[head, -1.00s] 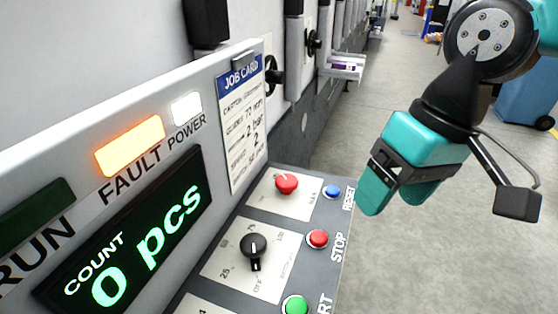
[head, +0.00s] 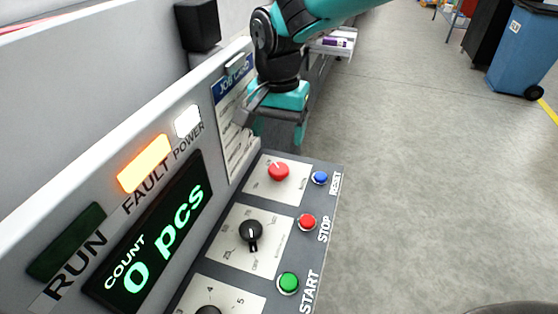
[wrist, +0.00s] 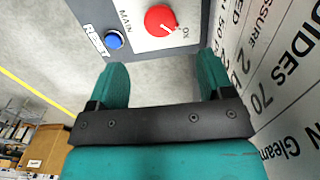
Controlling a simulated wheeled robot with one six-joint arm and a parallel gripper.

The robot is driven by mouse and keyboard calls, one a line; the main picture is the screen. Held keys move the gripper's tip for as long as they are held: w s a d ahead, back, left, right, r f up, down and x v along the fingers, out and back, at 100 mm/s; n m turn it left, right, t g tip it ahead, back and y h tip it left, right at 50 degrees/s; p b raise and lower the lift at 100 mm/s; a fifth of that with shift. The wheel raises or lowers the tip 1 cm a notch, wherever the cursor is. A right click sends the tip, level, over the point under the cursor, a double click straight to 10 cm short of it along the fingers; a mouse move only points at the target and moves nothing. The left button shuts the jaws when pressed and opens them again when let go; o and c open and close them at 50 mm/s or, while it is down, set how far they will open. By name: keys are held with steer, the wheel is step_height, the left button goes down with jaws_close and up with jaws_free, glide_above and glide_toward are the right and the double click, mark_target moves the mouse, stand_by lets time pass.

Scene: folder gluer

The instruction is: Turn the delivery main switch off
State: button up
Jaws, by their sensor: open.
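The main switch is a red round knob (head: 278,170) on a white plate at the far end of the control panel. In the wrist view the red knob (wrist: 160,20) sits beside the words MAIN and ON, and its white mark points towards ON. My gripper (head: 280,130) is open and empty, just beyond the knob and close to the job card. In the wrist view the knob lies ahead of and between the two teal fingertips (wrist: 160,72), apart from them.
A blue RESET button (head: 320,178), red STOP button (head: 307,222) and green START button (head: 288,283) line the panel's right edge. A black dial (head: 251,231) is nearer. The job card (head: 233,105) stands close left of my gripper. The orange FAULT lamp (head: 145,163) is lit. Open floor lies right.

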mark_target(279, 168)
step_height(279, 168, down, 10)
steer(key=shift+r+p, duration=0.2)
steer(key=shift+p, duration=0.65)
steer(key=c, duration=0.9)
